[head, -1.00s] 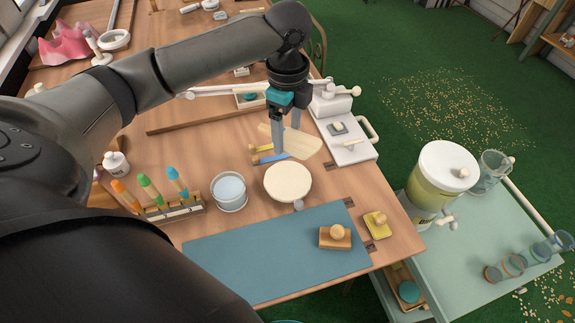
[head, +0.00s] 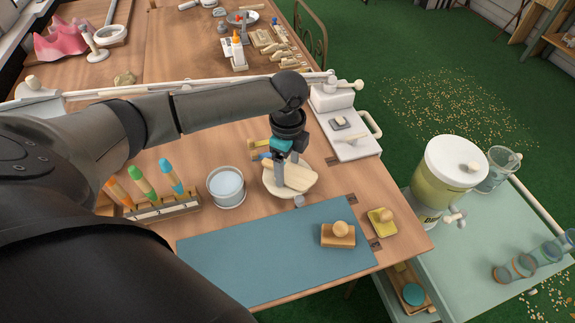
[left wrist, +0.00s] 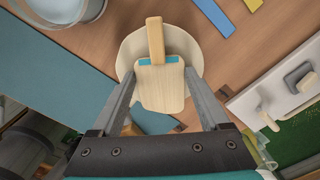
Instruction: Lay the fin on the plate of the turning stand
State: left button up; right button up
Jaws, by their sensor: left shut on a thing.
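The fin (left wrist: 158,92) is a flat pale wooden piece with a narrow tab and a teal strip. My left gripper (head: 290,184) is shut on it, with a finger at each side edge in the left wrist view. The turning stand's plate (head: 288,195) is a round cream disc near the table's front edge. It also shows in the left wrist view (left wrist: 127,56), behind the fin. The fin overlaps the plate in both views; I cannot tell whether they touch. The fin hides part of the plate. My right gripper is not in view.
A blue mat (head: 265,255) lies in front, with a wooden block (head: 338,240) on it. A glass bowl (head: 226,187) stands left of the plate, and a rack of coloured tools (head: 160,208) farther left. A white board (head: 352,148) lies to the right.

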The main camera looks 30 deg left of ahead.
aim_at(288, 172)
pick_arm(q)
jog(key=o, duration=1.2)
jog(key=shift+r, duration=0.15)
notch_tip(288, 172, up, 12)
jog(key=p, duration=0.3)
